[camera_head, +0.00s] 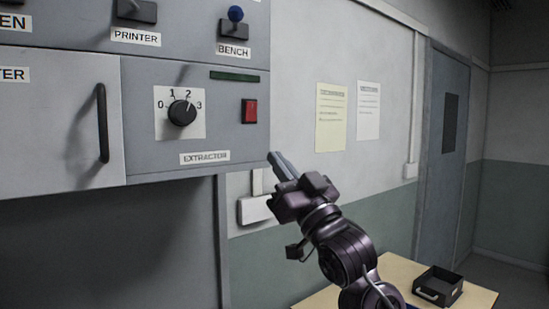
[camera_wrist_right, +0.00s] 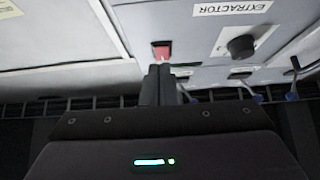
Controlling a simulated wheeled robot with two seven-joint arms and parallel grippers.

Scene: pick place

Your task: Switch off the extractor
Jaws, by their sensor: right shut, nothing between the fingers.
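The extractor panel (camera_head: 140,150) is grey, with a label reading EXTRACTOR (camera_head: 204,157). It has a black round knob (camera_head: 182,112) on a white plate marked 0 to 3; its exact setting is too small to read surely. Right of the knob is a red switch (camera_head: 249,110). My right gripper (camera_head: 274,157) is shut and empty, its fingertips below and right of the red switch. In the right wrist view the shut fingers (camera_wrist_right: 160,70) point at the red switch (camera_wrist_right: 161,51), with the knob (camera_wrist_right: 241,47) to the right. Contact cannot be told.
A dark green strip (camera_head: 234,76) is above the red switch. Switches labelled PRINTER (camera_head: 136,10) and BENCH (camera_head: 234,30) are above. A cupboard handle (camera_head: 102,123) is at left. A black tray (camera_head: 438,287) stands on a wooden table (camera_head: 400,270) at lower right.

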